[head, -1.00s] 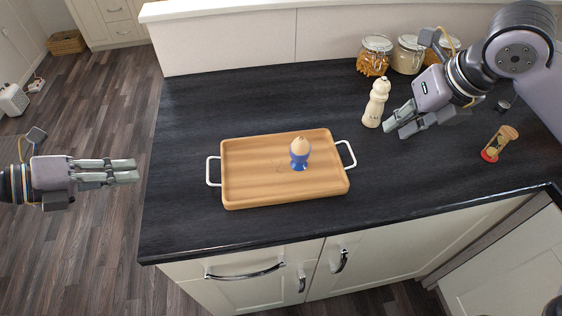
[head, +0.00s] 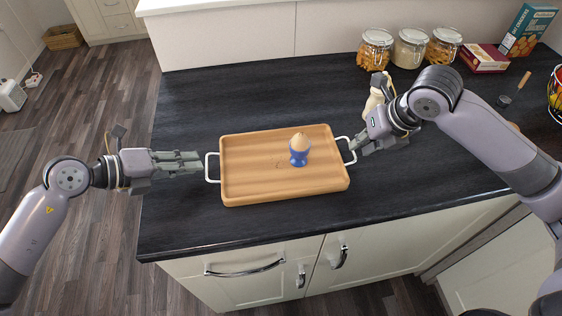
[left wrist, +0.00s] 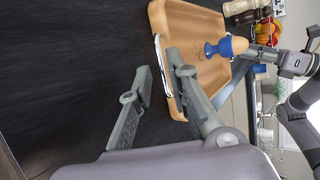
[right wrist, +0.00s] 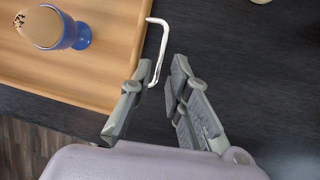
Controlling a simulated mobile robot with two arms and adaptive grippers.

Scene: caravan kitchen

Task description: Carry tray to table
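The wooden tray (head: 250,180) lies flat on the dark counter. A blue egg cup (head: 299,157) with an egg stands upright on it, right of its middle. The tray has a white handle at each end. My left gripper (head: 202,163) is at the left handle (head: 209,170); in the left wrist view its fingers (left wrist: 158,75) are apart, close to the handle. My right gripper (head: 354,147) is at the right handle (head: 350,160); in the right wrist view its fingers (right wrist: 157,75) are apart with the handle end (right wrist: 156,60) near the left finger. Both grippers look empty.
A cream pepper mill (head: 372,103) stands behind my right gripper, partly hidden. Several glass jars (head: 410,48) and boxes (head: 487,58) stand along the back right. The counter (head: 240,95) behind the tray is clear. The counter's front edge (head: 300,232) runs below the tray.

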